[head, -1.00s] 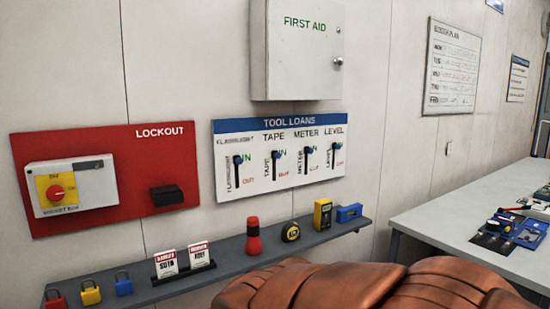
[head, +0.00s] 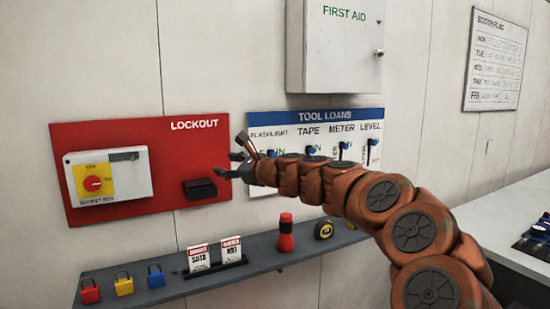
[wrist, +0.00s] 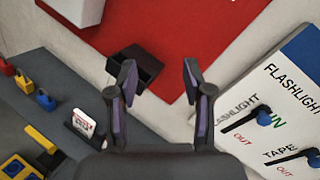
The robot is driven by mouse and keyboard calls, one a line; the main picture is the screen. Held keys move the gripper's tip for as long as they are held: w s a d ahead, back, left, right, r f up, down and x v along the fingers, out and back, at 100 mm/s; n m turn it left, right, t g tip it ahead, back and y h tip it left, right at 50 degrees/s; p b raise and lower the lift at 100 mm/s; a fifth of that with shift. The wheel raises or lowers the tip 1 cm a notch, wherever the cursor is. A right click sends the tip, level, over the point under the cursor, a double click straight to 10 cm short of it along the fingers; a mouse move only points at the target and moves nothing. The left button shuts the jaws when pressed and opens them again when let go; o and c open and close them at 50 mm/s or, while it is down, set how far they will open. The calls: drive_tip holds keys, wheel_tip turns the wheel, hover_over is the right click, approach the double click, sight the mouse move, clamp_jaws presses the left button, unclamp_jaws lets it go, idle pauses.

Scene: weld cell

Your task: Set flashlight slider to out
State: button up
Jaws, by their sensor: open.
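The tool loans board (head: 258,204) is white with a blue header. In the wrist view, the flashlight slider's blue knob (wrist: 264,118) sits beside the green IN mark, at the end of its slot away from the red OUT mark. My gripper (head: 232,165) is at the board's left edge, near the lockout board. In the wrist view my gripper (wrist: 158,82) is open and empty, with the slider to the right of its fingers, apart from them.
The red lockout board (head: 150,200) carries a switch box (head: 128,173) and a black block (head: 200,189), which lies beyond my fingers. A shelf (head: 255,258) below holds padlocks, tags, a red flashlight (head: 286,233) and a tape measure (head: 323,229). A first aid cabinet (head: 335,50) hangs above.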

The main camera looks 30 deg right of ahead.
sight(272, 155)
drive_tip(key=w+d+f+m+t+h, duration=0.2)
drive_tip(key=d+m+h, duration=0.7)
drive_tip(key=d, duration=1.1)
drive_tip(key=w+m+y+p, duration=0.1)
drive_tip(key=w+y+p, duration=0.1)
drive_tip(key=w, duration=0.5)
drive_tip(key=shift+w+d+m, duration=0.3)
drive_tip(key=shift+w+d, duration=0.05)
drive_tip(key=shift+f, duration=0.1)
clamp_jaws()
